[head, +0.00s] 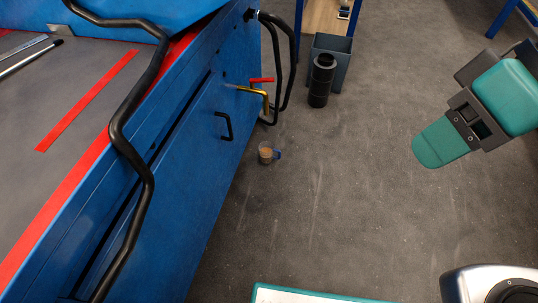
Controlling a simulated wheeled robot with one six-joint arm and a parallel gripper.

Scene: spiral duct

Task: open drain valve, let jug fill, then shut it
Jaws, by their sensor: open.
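The drain valve (261,81) sticks out from the side of the blue machine in the head view. It has a brass pipe with a down-bent spout and a red lever; the lever lies roughly in line with the pipe. I cannot make out a stream between spout and jug.
The blue machine (205,130) fills the left, with a black door handle (224,126) near the valve. Black hoses (276,65) hang beside the valve. A grey bin (339,65) and black cylinder (321,80) stand behind. The floor (330,200) to the right is clear.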

